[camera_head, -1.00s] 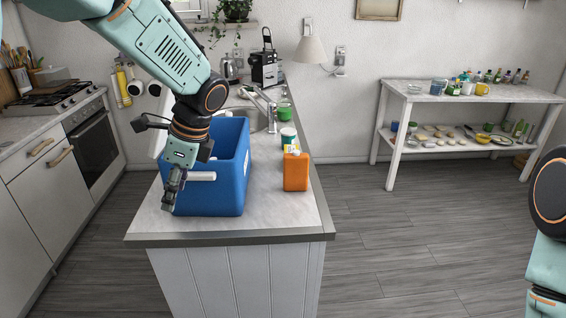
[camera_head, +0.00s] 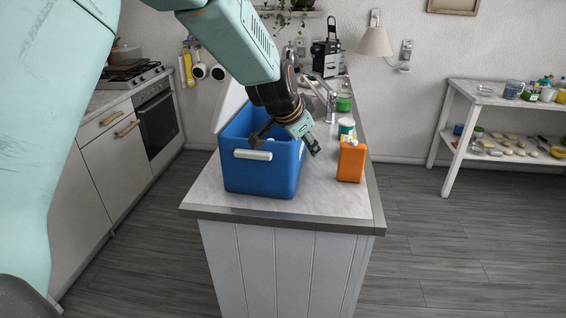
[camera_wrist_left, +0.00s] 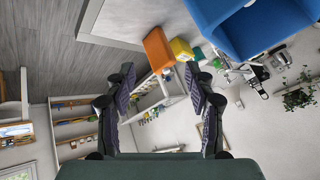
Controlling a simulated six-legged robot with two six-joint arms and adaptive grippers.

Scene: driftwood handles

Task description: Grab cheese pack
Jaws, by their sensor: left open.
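My left gripper (camera_head: 313,146) is open and empty above the counter, by the right side of the blue cooler box and left of the orange container. It also shows in the left wrist view (camera_wrist_left: 160,76), with its fingers spread apart. In that view a yellow pack (camera_wrist_left: 181,48), possibly the cheese pack, sits next to the orange container (camera_wrist_left: 158,48). In the head view the orange container (camera_head: 351,161) stands near the counter's right edge and mostly hides what is behind it. My right gripper is not in view.
The blue cooler box (camera_head: 262,172) stands open on the counter (camera_head: 330,203), its white handle towards me. A white tub with a green band (camera_head: 346,127) and a green jar (camera_head: 344,102) stand further back. The counter's front right is clear. A white shelf (camera_head: 455,120) stands far right.

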